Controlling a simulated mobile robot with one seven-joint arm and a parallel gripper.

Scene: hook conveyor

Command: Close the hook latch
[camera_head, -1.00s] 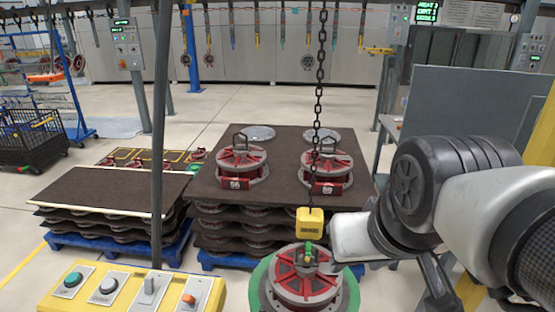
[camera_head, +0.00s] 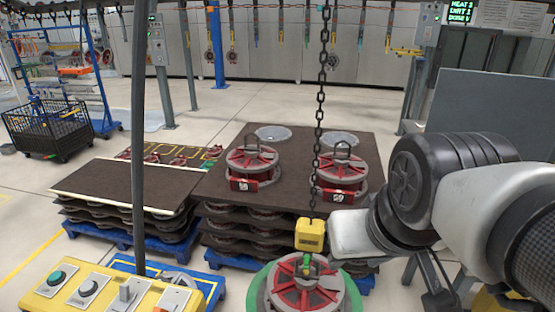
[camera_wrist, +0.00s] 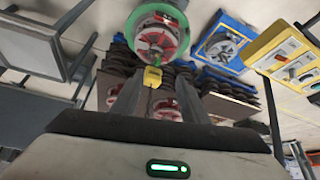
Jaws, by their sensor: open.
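The yellow hook block (camera_head: 309,235) hangs at the lower end of a dark chain (camera_head: 321,90). Below it sits a small green piece (camera_head: 307,262), which looks like the latch part, too small to tell whether open or shut. It is just above a red and grey round part (camera_head: 304,290) with a green rim. My gripper (camera_wrist: 157,88) is open in the wrist view, with its two fingers on either side of the yellow block (camera_wrist: 152,77) and apparently apart from it. In the head view my arm reaches in from the right, close beside the block; the fingertips are hidden.
A stack of dark boards (camera_head: 225,200) with red wheel-like parts stands behind, on a blue pallet. A lower stack (camera_head: 110,190) is to the left. A yellow button panel (camera_head: 60,285) and grey post (camera_head: 139,130) are at front left. A grey panel (camera_head: 490,115) stands right.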

